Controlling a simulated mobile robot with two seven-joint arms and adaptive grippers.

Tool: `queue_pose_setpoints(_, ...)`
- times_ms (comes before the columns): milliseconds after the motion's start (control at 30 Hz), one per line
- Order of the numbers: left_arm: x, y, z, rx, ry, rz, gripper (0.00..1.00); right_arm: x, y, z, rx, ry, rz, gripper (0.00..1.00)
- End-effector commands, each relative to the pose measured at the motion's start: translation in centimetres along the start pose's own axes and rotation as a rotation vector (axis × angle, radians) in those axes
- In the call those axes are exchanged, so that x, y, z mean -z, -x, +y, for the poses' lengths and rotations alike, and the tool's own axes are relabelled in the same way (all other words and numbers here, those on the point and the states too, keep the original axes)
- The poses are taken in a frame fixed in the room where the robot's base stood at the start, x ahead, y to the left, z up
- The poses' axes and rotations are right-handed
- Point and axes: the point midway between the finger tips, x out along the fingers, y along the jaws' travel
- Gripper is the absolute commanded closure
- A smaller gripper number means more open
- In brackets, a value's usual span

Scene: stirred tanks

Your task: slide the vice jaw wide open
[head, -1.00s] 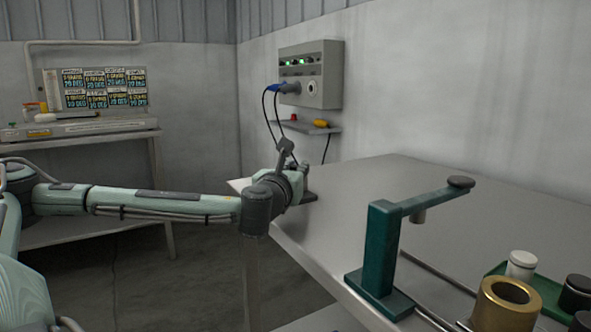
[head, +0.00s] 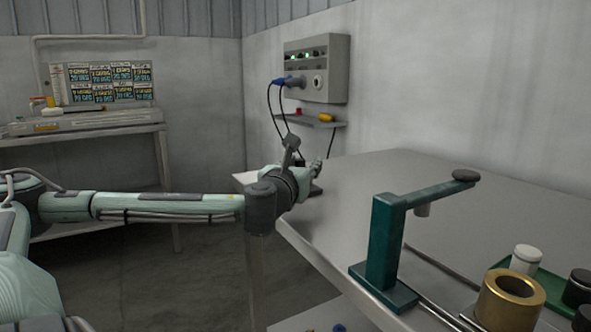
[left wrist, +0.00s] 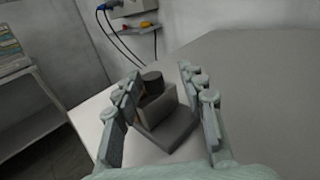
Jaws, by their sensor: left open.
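The vice (left wrist: 178,128) is a small grey block-like device with a dark round top, at the table's far left corner. In the left wrist view it sits between the fingers of my left gripper (left wrist: 160,75). The fingers are open, one on each side, and I cannot tell whether either touches it. In the head view my left gripper (head: 305,178) is at the same table corner and hides most of the vice. Which part of the vice is the sliding jaw is hard to tell. My right gripper is not in view.
The grey table (head: 350,230) is clear in its middle. A green post with an arm (head: 382,245), a brass cylinder (head: 505,305) and a white-capped bottle (head: 525,260) stand at its near right. A control box (head: 325,70) and small shelf (head: 315,125) are on the wall.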

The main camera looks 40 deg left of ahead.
Motion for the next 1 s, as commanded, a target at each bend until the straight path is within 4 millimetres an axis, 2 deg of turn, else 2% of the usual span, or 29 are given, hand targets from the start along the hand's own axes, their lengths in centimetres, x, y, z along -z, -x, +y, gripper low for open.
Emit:
queue_pose_setpoints(133,0.2,1.6,0.6,-0.011,0.005,0.003,0.59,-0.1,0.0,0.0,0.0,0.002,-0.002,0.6)
queue_pose_setpoints(333,0.0,4.7,0.4,-0.007,0.002,0.0,0.59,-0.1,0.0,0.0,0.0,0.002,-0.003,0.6)
queue_pose_setpoints(467,0.0,6.0,0.4,-0.008,0.0,-0.001,0.59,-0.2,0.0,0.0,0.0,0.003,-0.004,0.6)
queue_pose_setpoints(1000,-0.1,6.5,0.4,-0.007,-0.003,-0.001,0.59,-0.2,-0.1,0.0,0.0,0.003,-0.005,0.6)
